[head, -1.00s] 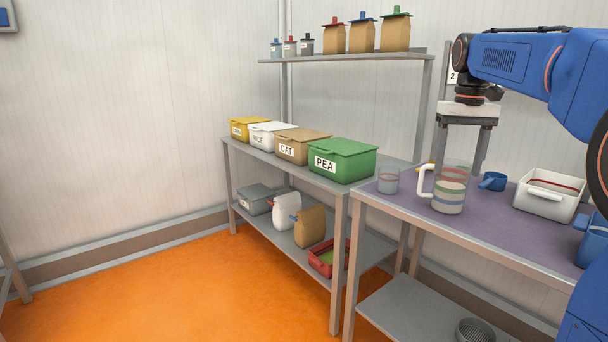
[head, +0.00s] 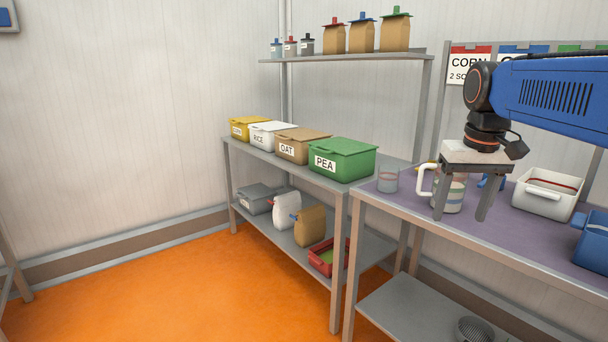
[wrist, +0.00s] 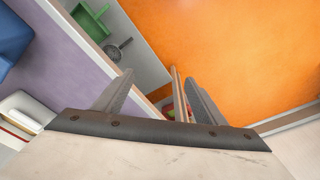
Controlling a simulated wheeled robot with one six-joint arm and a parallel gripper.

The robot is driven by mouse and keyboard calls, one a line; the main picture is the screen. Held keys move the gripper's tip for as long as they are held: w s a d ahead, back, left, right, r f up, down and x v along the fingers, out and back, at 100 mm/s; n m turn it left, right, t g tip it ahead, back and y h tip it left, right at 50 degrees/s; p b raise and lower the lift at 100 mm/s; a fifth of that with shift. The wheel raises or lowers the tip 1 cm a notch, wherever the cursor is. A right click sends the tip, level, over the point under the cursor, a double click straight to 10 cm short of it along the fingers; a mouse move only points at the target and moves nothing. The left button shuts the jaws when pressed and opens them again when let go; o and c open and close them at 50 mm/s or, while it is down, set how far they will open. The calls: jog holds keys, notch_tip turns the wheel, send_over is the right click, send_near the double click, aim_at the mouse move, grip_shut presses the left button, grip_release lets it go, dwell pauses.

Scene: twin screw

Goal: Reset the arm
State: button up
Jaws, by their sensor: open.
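My gripper (head: 462,212) hangs at the right of the head view with its two grey fingers pointing down and apart. Nothing is between the fingers. It is in front of the purple-topped table and partly hides a clear measuring jug (head: 450,191) with coloured bands and a white handle. In the wrist view my gripper (wrist: 160,92) looks down past the table edge, with the orange floor (wrist: 225,45) and a lower shelf below.
A clear cup (head: 388,179), a white bin (head: 545,196) and a blue container (head: 592,243) stand on the purple table (head: 400,200). Lidded bins, including the green PEA bin (head: 342,160), line the shelf at left. Open floor (head: 180,290) lies at front left.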

jog(key=s+a+f+t, duration=0.1)
jog(key=s+a+f, duration=0.1)
jog(key=s+f, duration=0.7)
jog(key=s+a+f+t, duration=0.2)
jog(key=s+f, duration=0.8)
jog(key=shift+f+n, duration=0.25)
jog(key=shift+n, duration=0.15)
jog(key=shift+a, duration=0.1)
